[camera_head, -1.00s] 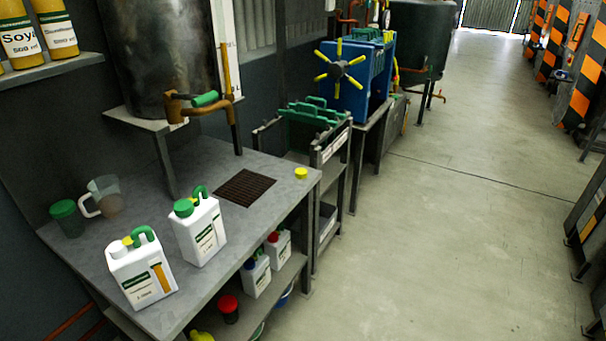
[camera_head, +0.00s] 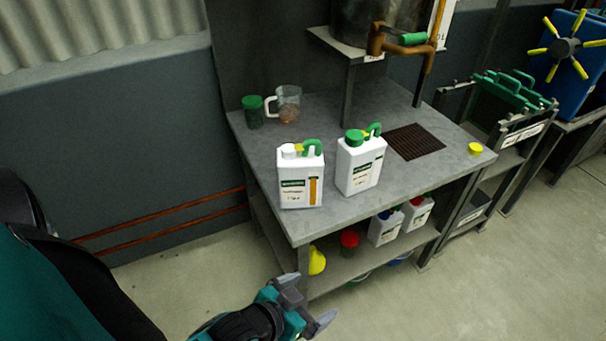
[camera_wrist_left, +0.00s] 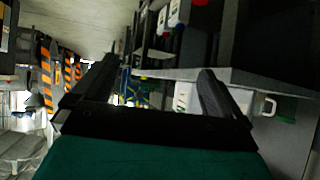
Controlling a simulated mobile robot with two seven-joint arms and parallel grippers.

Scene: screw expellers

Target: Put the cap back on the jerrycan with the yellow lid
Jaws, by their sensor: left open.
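A white jerrycan (camera_head: 300,180) with a green handle and an orange strip stands upright on the grey table (camera_head: 235,150). Its white neck shows no cap, and a bit of yellow shows beside the neck. A yellow cap (camera_head: 475,148) lies on the table near its right end, beyond the drain grate. A second jerrycan (camera_head: 361,167) with a green cap stands just right of the first. My left gripper (camera_head: 306,300) is open and empty, low in front of the table's front left corner; its fingers also show in the left wrist view (camera_wrist_left: 155,85). My right gripper is not seen.
A green-lidded jar (camera_head: 253,112) and a clear measuring jug (camera_head: 287,103) stand at the table's back left. A dark grate (camera_head: 414,141) is set in the tabletop below a tap. The lower shelf holds more jerrycans and jars. The tabletop between grate and cap is clear.

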